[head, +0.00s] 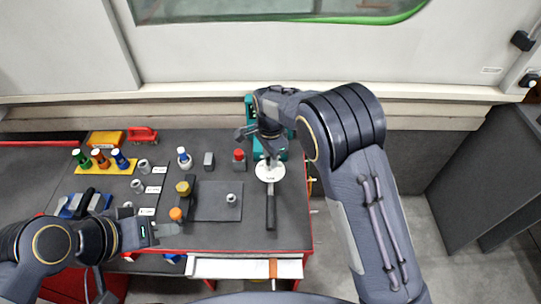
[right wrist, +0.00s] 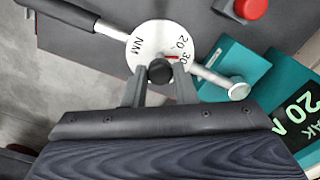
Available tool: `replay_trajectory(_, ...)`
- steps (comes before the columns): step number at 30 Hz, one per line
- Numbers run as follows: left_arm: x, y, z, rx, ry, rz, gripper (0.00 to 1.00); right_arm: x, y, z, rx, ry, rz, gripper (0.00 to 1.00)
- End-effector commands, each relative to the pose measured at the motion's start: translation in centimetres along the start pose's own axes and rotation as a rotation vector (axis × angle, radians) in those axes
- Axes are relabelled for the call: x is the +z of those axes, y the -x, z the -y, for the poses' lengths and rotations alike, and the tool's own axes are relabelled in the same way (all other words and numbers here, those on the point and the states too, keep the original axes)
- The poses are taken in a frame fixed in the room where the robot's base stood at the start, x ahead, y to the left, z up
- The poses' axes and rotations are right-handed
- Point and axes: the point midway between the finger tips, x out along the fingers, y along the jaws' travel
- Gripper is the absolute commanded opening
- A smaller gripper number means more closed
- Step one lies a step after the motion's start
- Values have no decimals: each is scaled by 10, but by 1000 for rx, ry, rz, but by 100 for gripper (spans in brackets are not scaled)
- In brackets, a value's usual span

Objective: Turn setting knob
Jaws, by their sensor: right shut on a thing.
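A torque wrench lies on the dark bench with its black handle (head: 270,212) toward the front edge. Its round white dial (head: 268,172) also shows in the right wrist view (right wrist: 147,38), with "NM", "20" and "30" printed on it and a small red pointer. The black setting knob (right wrist: 160,71) sits on the dial. My right gripper (right wrist: 160,80) has one finger on each side of the knob and is shut on it. In the head view the right arm hides the knob. My left gripper (head: 168,230) hangs over the bench's front left, away from the wrench; its finger gap is unclear.
A teal device with a display (right wrist: 296,108) stands beside the wrench head. An open white drawer (head: 230,268) is in front.

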Motion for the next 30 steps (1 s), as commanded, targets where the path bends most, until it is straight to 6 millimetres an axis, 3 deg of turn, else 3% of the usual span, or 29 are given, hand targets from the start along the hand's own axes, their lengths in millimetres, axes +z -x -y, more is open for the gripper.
replay_trajectory(18, 0, 0, 0, 0, 0, 0, 36, 1, 0, 0, 0, -50, 0, 2)
replay_trajectory(19, 0, 0, 0, 0, 0, 0, 36, 1, 0, 0, 0, -49, 0, 26)
replay_trajectory(23, 0, 0, 0, 0, 0, 0, 36, 0, 0, 0, 0, -49, 0, 43)
replay_trajectory(30, 0, 0, 0, 0, 0, 0, 36, 0, 0, 0, 0, -49, 0, 47)
